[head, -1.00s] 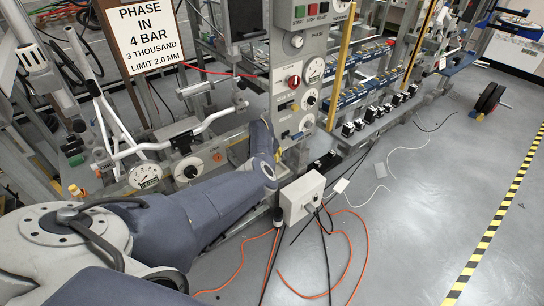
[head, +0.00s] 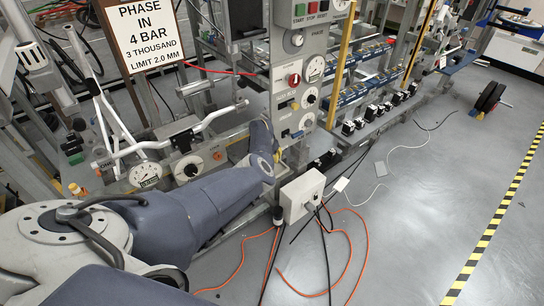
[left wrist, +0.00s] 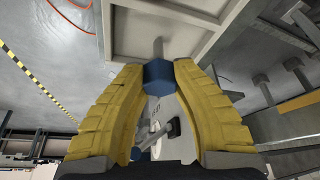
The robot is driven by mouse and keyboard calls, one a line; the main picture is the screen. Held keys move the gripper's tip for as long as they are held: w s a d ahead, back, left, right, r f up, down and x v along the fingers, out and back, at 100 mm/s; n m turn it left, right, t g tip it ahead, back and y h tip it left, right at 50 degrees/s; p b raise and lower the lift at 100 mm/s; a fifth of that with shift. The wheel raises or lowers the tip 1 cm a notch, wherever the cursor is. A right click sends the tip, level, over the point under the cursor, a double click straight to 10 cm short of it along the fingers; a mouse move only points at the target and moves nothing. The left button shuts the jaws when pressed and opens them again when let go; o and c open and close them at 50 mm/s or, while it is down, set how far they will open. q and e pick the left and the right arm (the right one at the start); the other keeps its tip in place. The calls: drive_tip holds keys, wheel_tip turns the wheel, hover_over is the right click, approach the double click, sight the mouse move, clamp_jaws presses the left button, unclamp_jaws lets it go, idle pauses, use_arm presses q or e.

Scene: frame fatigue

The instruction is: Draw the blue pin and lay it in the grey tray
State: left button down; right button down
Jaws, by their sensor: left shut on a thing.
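My left gripper (left wrist: 158,82) shows in the left wrist view with its two yellow fingers closed on the blue pin (left wrist: 158,73). The pin's blue block-like head sits between the fingertips, and a grey shaft reaches from it toward the top of the picture. The pale grey tray (left wrist: 126,38), with raised walls, fills the top middle, and the shaft appears in front of it. I cannot tell whether the shaft touches the tray. In the head view my left arm reaches the machine, but the fingers and pin are not clear there. My right gripper is not in view.
A white bent handlebar-like tube (head: 180,135) and dials stand by my left arm. A white box (head: 302,194) with orange and black cables sits to the right of the arm. The control column (head: 296,95) rises behind it. The floor at right is mostly clear.

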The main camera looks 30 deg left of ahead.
use_arm(q)
drive_tip(key=c, duration=1)
unclamp_jaws()
drive_tip(key=shift+f, duration=0.1)
drive_tip(key=shift+c, duration=0.2)
drive_tip(key=v, duration=1.2)
